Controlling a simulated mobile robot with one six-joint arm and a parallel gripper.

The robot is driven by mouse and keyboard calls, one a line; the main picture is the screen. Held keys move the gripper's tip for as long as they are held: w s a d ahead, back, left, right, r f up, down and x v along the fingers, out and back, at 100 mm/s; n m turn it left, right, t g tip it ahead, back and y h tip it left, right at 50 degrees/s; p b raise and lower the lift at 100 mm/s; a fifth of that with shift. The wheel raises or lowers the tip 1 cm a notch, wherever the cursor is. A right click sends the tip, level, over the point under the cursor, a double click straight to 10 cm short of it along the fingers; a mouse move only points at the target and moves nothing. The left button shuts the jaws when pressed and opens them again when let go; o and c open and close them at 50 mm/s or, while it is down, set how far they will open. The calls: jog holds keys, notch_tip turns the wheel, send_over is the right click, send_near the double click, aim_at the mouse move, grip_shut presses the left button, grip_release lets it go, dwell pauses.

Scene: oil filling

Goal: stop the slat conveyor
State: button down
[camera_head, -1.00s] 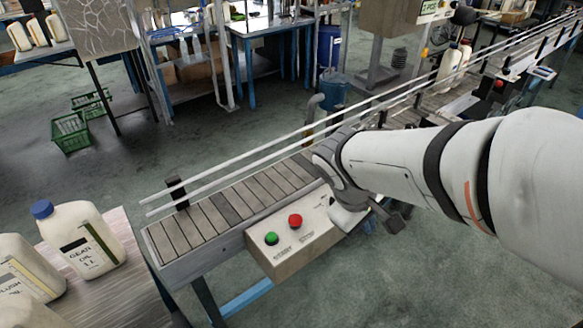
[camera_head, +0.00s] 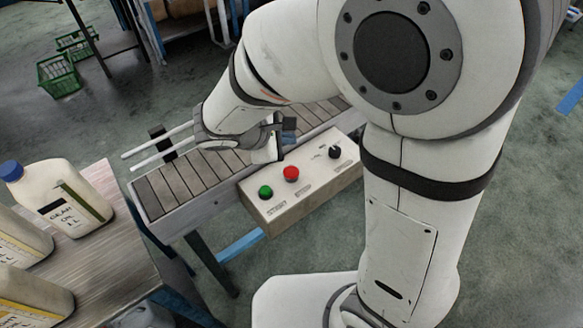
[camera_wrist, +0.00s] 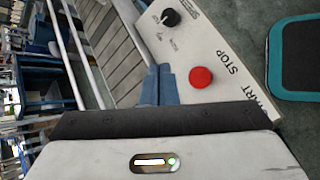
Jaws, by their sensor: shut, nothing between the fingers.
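The slat conveyor (camera_head: 173,190) has grey slats and side rails, and its near end is at the left. A pale control box (camera_head: 318,182) on its side carries a green button (camera_head: 265,192), a red button (camera_head: 291,173) and a black knob (camera_head: 334,151). In the wrist view the red button (camera_wrist: 201,78) is beside the word STOP, and the knob (camera_wrist: 170,17) is above it. The green button is hidden there. My gripper (camera_wrist: 158,76) is shut and empty, its tips just left of the red button in that view. I cannot tell its height above the box.
A table (camera_head: 120,245) at the left holds several cream oil jugs, one with a blue cap (camera_head: 62,195). Conveyor guide rails (camera_head: 158,146) run along the far side. Green crates (camera_head: 60,75) lie on the floor behind. My arm hides the conveyor's farther part.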

aim_at(287, 174)
jog(key=shift+f, duration=0.15)
notch_tip(287, 174, down, 9)
jog(key=b, duration=0.6)
jog(key=shift+r+b, duration=0.2)
jog(key=shift+b, duration=0.2)
dwell(1.4)
jog(key=shift+f+b, duration=0.4)
jog(key=shift+b, duration=0.1)
jog(key=shift+f+b, duration=0.45)
jog(key=shift+f, duration=0.05)
dwell(0.5)
jog(key=shift+r, duration=0.1)
jog(key=shift+r+p, duration=0.65)
jog(key=shift+r, duration=0.25)
